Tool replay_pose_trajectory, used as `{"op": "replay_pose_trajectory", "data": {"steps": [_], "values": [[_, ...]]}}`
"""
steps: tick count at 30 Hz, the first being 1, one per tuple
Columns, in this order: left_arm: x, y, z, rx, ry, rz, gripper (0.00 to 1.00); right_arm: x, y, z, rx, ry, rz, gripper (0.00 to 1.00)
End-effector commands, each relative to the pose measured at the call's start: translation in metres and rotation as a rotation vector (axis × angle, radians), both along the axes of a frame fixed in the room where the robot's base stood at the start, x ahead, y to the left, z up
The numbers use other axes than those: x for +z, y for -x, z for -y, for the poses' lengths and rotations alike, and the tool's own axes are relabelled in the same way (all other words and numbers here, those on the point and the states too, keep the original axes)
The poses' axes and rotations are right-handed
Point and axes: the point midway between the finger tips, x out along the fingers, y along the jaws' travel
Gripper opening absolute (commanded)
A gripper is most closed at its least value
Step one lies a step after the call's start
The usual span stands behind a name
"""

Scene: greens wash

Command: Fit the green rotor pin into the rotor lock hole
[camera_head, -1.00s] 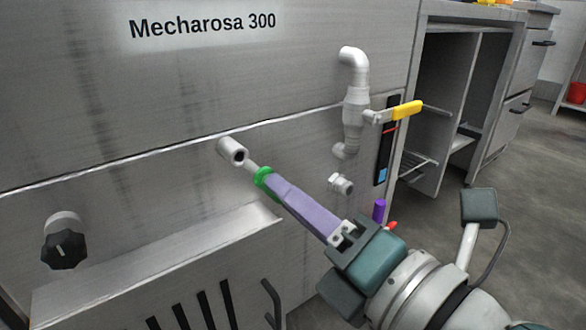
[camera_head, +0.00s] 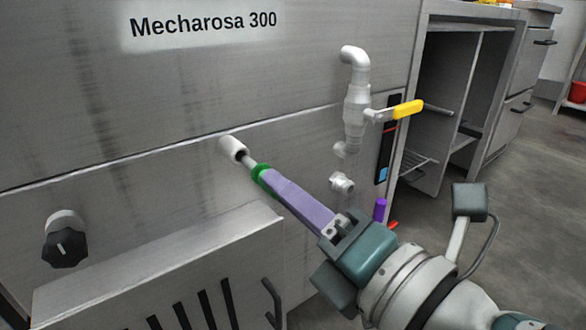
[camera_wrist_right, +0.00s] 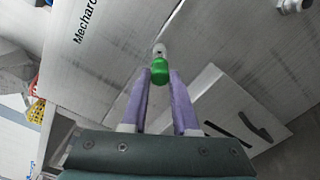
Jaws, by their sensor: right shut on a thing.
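The green rotor pin (camera_head: 261,173) has a green collar and a pale metal shank. My right gripper (camera_head: 272,183) is shut on it at the purple fingertips. The shank points up-left at the mouth of the rotor lock hole (camera_head: 233,149), a short pale tube on the machine's front. The shank tip overlaps the hole's rim in the head view; I cannot tell whether it is inside. In the right wrist view the green collar (camera_wrist_right: 160,70) sits between the fingertips, with the pale tube just beyond it. My left gripper is not in view.
A pipe with a yellow-handled valve (camera_head: 407,109) and a small fitting (camera_head: 342,183) stick out to the right of the hole. A black knob (camera_head: 65,247) is at lower left. A slotted metal ledge (camera_head: 160,262) juts out below.

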Motion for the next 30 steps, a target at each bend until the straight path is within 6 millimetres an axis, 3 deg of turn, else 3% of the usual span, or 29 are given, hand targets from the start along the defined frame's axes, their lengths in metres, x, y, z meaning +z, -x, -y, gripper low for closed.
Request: {"op": "replay_pose_trajectory", "data": {"steps": [30], "values": [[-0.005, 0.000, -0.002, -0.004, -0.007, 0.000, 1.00, 0.000, -0.021, -0.015, 0.000, -0.001, 0.001, 0.00]]}}
